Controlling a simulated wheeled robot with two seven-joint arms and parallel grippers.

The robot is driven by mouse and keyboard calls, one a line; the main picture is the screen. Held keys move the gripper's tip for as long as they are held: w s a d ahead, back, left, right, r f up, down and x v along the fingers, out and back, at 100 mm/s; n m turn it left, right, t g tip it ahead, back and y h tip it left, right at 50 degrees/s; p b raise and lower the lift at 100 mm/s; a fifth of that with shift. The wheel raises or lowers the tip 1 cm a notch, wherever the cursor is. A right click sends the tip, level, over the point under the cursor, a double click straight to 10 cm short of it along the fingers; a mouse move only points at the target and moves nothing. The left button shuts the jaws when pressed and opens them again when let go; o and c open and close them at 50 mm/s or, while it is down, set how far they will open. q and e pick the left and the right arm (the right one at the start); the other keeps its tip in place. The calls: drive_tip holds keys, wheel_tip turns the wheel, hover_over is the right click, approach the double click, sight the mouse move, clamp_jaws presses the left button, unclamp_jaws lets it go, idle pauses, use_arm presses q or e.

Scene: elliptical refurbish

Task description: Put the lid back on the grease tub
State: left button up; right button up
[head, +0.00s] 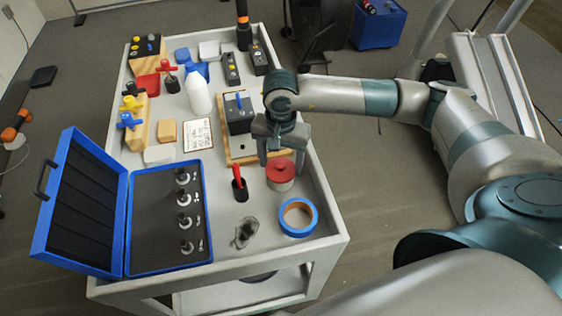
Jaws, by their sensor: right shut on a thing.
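The red lid (281,168) is round and sits at the top of the pale grease tub (281,186), near the right edge of the cart top. The lid looks level and lined up with the tub; from this angle I cannot tell whether it is fully seated or just above the rim. My right gripper (281,158) reaches in from the right and points down at the lid, with its fingers shut on it. The fingertip contact is partly hidden. My left gripper is not in view.
A blue tape roll (298,231) lies in front of the tub, and a red-handled tool in a black cup (240,189) stands left of it. A wooden board with a dark box (238,119) is behind. An open blue case (163,268) fills the left front.

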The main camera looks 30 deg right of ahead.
drive_tip(key=shift+f, duration=0.1)
drive_tip(key=o, duration=1.4)
drive_tip(key=shift+f, duration=0.1)
drive_tip(key=shift+a+r, duration=0.1)
drive_tip(key=shift+r, duration=1)
drive_tip(key=shift+r+p, duration=0.7)
drive_tip(key=shift+r, duration=0.6)
drive_tip(key=shift+r+p, duration=0.3)
drive_tip(key=shift+r, duration=1)
clamp_jaws()
